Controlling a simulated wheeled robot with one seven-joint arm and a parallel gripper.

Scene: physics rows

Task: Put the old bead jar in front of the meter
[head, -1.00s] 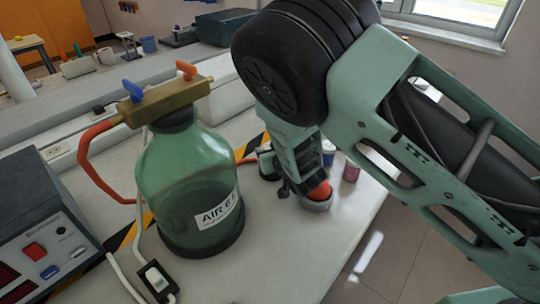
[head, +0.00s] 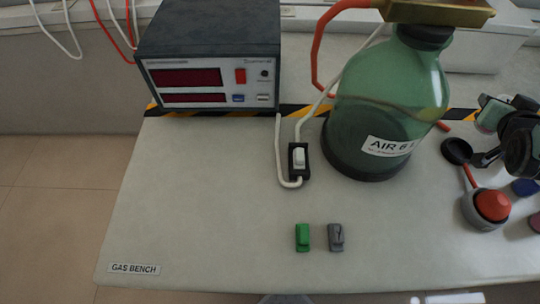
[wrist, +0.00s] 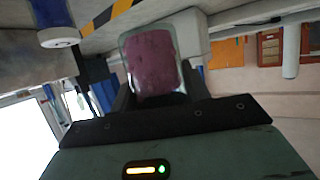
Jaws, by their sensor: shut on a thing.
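My gripper (wrist: 156,88) shows in the wrist view, shut on a clear jar with dull purple contents (wrist: 152,58), which sits between the two dark fingers. I take it as the old bead jar; no label is readable. The meter (head: 208,65), a dark grey box with two red displays and small buttons, stands at the back left of the bench in the head view. The bench directly in front of it is bare.
A green glass bottle (head: 385,110) stands right of the meter. A switch on a white cable (head: 298,160) lies between them. Small green (head: 303,237) and grey (head: 336,237) objects lie near the front edge. A red-domed item (head: 492,205) and a pink item (head: 535,222) are at right.

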